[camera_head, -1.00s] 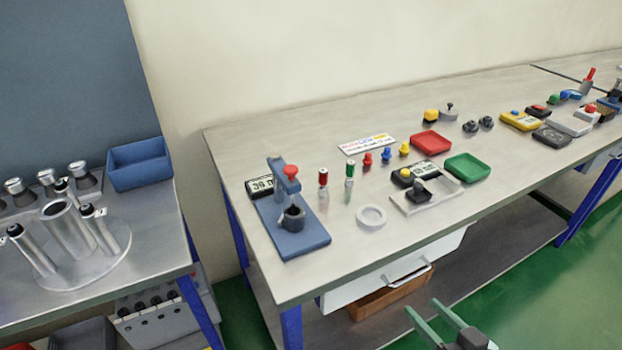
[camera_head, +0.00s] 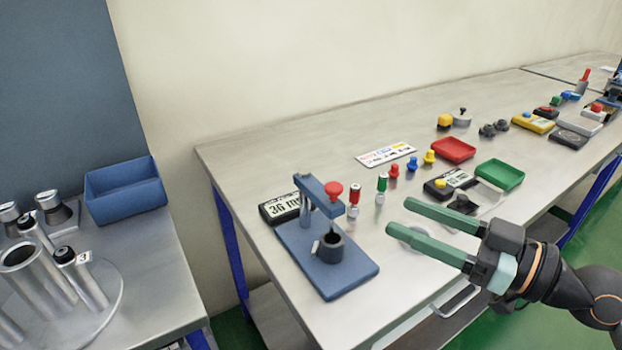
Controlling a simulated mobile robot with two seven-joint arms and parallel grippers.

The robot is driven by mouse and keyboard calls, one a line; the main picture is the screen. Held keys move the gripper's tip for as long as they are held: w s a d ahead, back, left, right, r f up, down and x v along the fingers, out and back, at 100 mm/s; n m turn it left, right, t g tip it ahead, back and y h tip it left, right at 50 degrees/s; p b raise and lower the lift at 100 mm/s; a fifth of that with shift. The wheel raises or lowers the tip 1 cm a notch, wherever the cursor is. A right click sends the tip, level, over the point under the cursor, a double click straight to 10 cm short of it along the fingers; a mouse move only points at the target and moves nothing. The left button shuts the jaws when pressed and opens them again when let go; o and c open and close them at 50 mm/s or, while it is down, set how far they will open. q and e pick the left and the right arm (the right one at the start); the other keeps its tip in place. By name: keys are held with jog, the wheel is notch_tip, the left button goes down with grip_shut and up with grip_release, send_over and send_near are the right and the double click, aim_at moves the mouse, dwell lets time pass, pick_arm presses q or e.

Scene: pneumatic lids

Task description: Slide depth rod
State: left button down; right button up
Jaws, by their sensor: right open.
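A blue press-like fixture (camera_head: 345,277) stands near the left end of the long metal table. Its upright arm carries a red knob (camera_head: 333,189) above a dark cup (camera_head: 330,247). A black display (camera_head: 282,208) behind it shows a number that looks like 36. I cannot tell for sure which part is the depth rod. My right gripper (camera_head: 397,224) is open and empty, with green fingers pointing left, to the right of the fixture and apart from it. It partly covers a white ring on the table. My left gripper is not in view.
Red-topped (camera_head: 354,196) and green-topped (camera_head: 382,187) pins stand right of the fixture. Red (camera_head: 453,150) and green (camera_head: 500,175) trays lie farther right. A side table at left holds metal tubes and a blue bin (camera_head: 124,190). The long table's back left is clear.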

aim_at(341, 189)
jog(key=p+x, duration=0.4)
jog(key=x, duration=0.7)
jog(key=shift+a+r+p, duration=0.15)
jog(key=shift+a+p, duration=0.05)
jog(key=shift+p, duration=0.1)
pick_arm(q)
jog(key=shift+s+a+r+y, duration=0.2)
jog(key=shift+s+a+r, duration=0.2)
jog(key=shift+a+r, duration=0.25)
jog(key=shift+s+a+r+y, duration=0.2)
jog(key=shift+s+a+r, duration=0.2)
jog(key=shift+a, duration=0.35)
pick_arm(e)
jog(key=shift+w+a, duration=0.35)
jog(key=shift+a, duration=0.25)
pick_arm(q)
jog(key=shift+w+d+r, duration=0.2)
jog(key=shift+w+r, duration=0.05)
pick_arm(e)
grip_shut()
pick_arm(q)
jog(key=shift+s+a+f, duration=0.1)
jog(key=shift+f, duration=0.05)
